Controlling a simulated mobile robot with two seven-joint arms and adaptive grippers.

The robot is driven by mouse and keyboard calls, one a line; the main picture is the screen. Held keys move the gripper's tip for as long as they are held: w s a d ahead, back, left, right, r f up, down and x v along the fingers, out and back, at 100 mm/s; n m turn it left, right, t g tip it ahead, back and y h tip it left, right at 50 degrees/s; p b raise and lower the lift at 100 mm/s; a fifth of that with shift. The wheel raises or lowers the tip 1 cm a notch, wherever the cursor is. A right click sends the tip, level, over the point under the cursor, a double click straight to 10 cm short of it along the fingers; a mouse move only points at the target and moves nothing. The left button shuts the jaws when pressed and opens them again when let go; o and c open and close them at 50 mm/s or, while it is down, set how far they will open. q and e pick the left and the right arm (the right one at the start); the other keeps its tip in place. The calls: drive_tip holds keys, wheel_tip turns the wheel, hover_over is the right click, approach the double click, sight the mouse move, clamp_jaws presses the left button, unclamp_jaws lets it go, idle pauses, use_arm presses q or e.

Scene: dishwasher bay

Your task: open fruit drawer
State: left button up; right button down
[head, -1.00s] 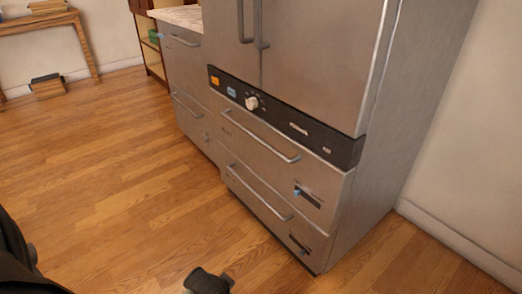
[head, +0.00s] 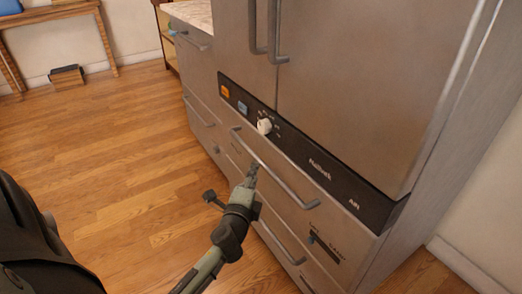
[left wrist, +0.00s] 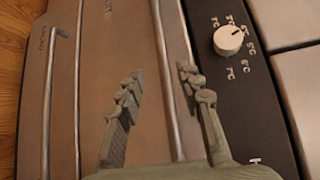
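The steel fridge (head: 350,80) has two stacked drawers under its doors, both shut. The upper drawer has a long bar handle (head: 283,181); the lower drawer has a similar handle (head: 282,246). The drawer labels are too small to read, so I cannot tell which is the fruit drawer. My left gripper (head: 252,172) is at the upper drawer's front, close to its handle. In the left wrist view my left gripper (left wrist: 162,76) is open, and the upper handle (left wrist: 166,75) runs between its fingers in the picture. Contact cannot be told. My right gripper is not in view.
A dark control strip (head: 310,155) with a white knob (head: 264,126) lies just above the upper drawer. A counter unit (head: 195,75) adjoins the fridge on the left. The wooden floor (head: 120,160) in front is clear. A wall stands at the right.

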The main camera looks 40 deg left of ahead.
sight(259, 159)
use_arm(q)
drive_tip(key=x, duration=0.7)
drive_tip(key=shift+w+r, duration=0.15)
drive_tip(key=shift+w, duration=0.15)
clamp_jaws()
